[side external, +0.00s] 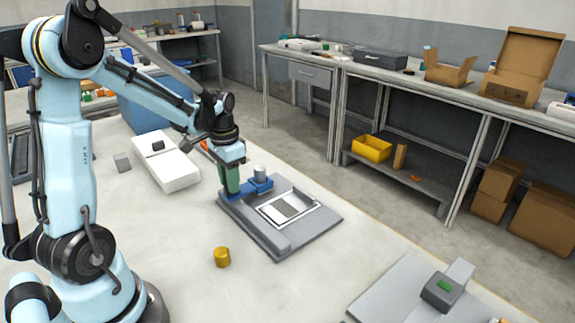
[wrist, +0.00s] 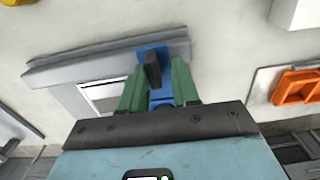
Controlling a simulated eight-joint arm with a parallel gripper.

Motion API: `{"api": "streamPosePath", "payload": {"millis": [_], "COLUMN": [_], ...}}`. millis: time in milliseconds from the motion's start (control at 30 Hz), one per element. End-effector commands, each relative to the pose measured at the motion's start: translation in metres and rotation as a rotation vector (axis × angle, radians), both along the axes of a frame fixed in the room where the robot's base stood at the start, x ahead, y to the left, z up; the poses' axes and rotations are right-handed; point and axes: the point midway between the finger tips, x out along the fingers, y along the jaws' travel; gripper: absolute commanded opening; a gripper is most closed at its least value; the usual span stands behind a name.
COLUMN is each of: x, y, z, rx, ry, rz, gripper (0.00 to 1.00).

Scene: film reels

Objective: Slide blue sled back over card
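A blue sled (side external: 262,187) sits at the back left end of a grey tray-like base (side external: 275,240). A pale upright post (side external: 260,171) stands on the sled. A grey card (side external: 291,207) lies in a white-framed recess to the right of the sled, uncovered. My gripper (side external: 231,190) points down at the sled's left end, its green fingers low beside the post. In the wrist view my fingers (wrist: 159,70) are apart, with the blue sled (wrist: 150,49) and a dark upright piece (wrist: 152,71) between them. A gap shows beside that piece; contact is hard to judge.
A yellow cylinder (side external: 222,257) stands in front of the base. An orange tray (wrist: 297,87) shows in the wrist view. Another grey plate with a dark block (side external: 441,291) is front right.

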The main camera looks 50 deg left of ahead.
Motion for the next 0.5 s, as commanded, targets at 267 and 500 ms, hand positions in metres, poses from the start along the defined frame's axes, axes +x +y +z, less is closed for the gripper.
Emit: {"api": "streamPosePath", "payload": {"millis": [267, 500], "x": [-0.0003, -0.0002], "y": [-0.0019, -0.0024], "z": [0.0001, 0.0101], "rx": [-0.004, -0.006], "ry": [0.002, 0.002], "rz": [-0.001, -0.002], "gripper": [0.39, 0.39]}}
